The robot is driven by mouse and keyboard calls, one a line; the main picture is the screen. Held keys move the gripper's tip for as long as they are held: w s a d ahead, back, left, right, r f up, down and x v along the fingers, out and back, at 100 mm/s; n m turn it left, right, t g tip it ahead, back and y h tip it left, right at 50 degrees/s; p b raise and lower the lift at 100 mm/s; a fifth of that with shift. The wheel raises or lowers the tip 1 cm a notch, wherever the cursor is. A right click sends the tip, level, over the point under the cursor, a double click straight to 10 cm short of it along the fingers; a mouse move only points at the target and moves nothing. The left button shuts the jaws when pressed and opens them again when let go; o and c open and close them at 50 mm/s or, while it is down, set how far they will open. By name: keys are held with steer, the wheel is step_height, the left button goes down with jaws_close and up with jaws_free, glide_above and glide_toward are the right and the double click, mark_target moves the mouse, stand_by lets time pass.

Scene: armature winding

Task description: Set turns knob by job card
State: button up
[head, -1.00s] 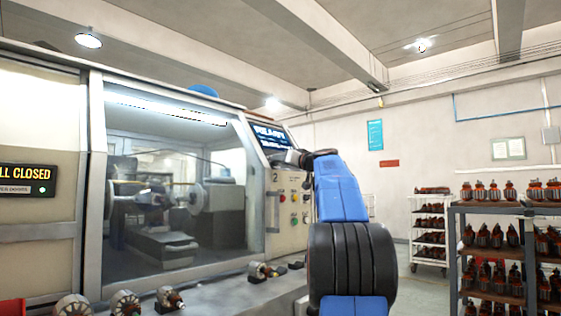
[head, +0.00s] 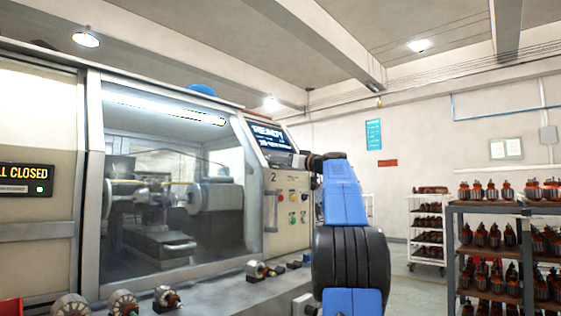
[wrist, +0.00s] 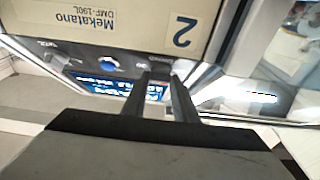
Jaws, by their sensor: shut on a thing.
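In the wrist view, which is upside down, my gripper (wrist: 163,73) has its two fingers close together at the dark control strip of the winding machine. They are shut on a small dark part there, taken as the turns knob; the fingers mostly hide it, and its setting cannot be read. A round blue control (wrist: 108,64) sits beside the fingers on the same strip. A lit blue screen (wrist: 108,85) lies beyond; it also shows in the head view (head: 270,136), its text too blurred to read. No separate job card can be made out.
The machine's beige panel (head: 289,215), marked 2, carries coloured buttons. A glass door (head: 175,180) stands left of it. Armatures (head: 167,298) lie along the front ledge. Racks of armatures (head: 490,205) stand at the right, with a white trolley (head: 428,195) farther back.

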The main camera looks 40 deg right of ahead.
steer(key=o, duration=1.1)
steer(key=shift+c, duration=0.2)
steer(key=v, duration=1.7)
steer(key=shift+s, duration=0.2)
